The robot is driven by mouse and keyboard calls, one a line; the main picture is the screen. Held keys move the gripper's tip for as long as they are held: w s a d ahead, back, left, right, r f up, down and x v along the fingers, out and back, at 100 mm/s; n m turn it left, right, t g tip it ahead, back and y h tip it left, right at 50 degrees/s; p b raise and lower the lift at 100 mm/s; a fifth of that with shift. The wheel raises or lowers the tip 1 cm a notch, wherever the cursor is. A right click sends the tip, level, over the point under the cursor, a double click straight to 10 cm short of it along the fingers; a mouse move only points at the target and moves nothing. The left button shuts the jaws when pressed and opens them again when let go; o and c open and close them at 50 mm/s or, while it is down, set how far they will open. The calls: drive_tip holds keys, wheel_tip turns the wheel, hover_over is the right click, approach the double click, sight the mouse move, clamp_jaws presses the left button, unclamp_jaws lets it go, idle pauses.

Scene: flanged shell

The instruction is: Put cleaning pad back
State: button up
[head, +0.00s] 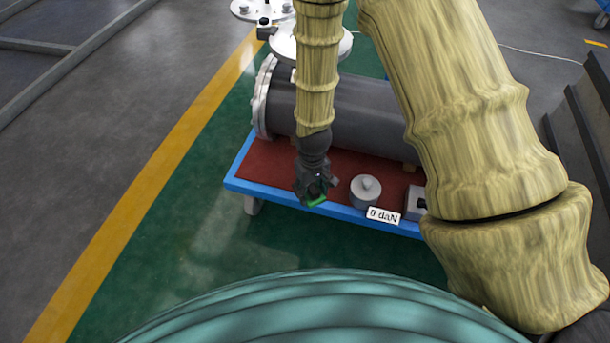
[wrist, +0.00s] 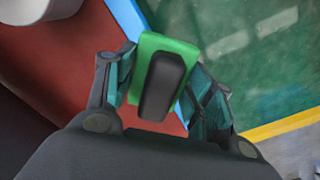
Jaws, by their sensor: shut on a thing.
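The cleaning pad is a green block with a dark raised grip; it shows large in the middle of the wrist view, the cleaning pad (wrist: 178,49) sitting between the two fingers. My gripper (wrist: 158,88) is shut on it. In the head view my gripper (head: 315,192) hangs over the front edge of the blue-edged platform, and only a small green piece of the pad (head: 317,201) shows under it. Whether the pad touches the platform cannot be told.
The platform has a red top and a blue rim (head: 345,213). A grey knobbed cylinder (head: 366,190) stands right of my gripper, near a "0 daN" label (head: 383,215) and a grey box (head: 415,202). A large dark flanged shell (head: 350,110) lies behind. Green floor is clear in front.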

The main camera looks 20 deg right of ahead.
drive_tip(key=w+b, duration=0.1)
drive_tip(key=w, duration=0.2)
drive_tip(key=w+d+b, duration=0.1)
drive_tip(key=w, duration=0.2)
drive_tip(key=w+f+b, duration=0.1)
drive_tip(key=w, duration=0.3)
drive_tip(key=shift+d, duration=0.15)
wheel_tip(320, 180, down, 4)
drive_tip(key=b, duration=0.2)
drive_tip(key=shift+r+b, duration=0.2)
drive_tip(key=shift+b, duration=0.2)
drive_tip(key=o, duration=1.1)
wheel_tip(320, 180, up, 12)
drive_tip(key=p, duration=0.6)
drive_tip(key=shift+r, duration=0.1)
